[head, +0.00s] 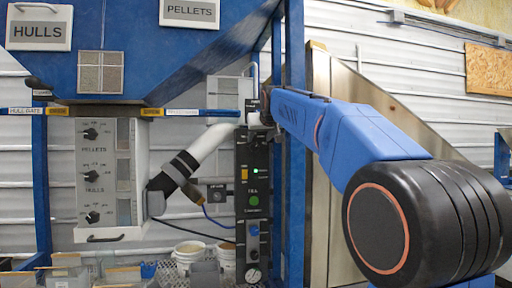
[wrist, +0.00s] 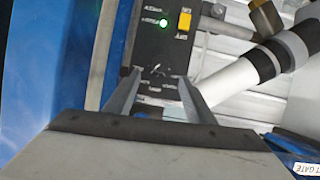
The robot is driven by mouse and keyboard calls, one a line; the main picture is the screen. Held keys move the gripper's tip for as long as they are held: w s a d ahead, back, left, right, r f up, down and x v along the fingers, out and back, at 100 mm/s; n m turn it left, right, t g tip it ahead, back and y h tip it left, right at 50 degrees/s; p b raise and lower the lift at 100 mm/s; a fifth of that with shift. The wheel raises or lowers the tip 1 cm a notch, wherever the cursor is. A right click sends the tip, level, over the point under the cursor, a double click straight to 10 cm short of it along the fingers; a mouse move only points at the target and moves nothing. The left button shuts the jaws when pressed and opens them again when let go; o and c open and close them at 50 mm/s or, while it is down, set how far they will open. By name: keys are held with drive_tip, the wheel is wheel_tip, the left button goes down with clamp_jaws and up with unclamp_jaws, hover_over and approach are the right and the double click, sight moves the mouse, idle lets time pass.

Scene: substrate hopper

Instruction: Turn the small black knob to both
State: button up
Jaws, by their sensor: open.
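My gripper (wrist: 159,76) is open, its two grey fingers pointing at a black control panel (wrist: 122,48). A small dark knob (wrist: 160,70) with a light pointer mark and printed labels around it lies between the fingertips in the wrist view. A gap shows on each side of it, and I cannot tell how far the tips are from the panel face. In the head view the arm reaches the top of the black panel (head: 242,205); the small knob cannot be made out there.
A yellow switch (wrist: 184,20) and a lit green light (wrist: 163,22) sit near the knob. A white pipe (wrist: 228,83) with a black sleeve runs close beside the panel. A blue post (head: 295,150) stands right of it. A white box (head: 110,180) has several black knobs.

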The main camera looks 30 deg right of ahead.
sight(255, 146)
drive_tip(key=x, duration=0.9)
drive_tip(key=shift+w, duration=0.25)
drive_tip(key=shift+c, duration=0.3)
drive_tip(key=c, duration=1)
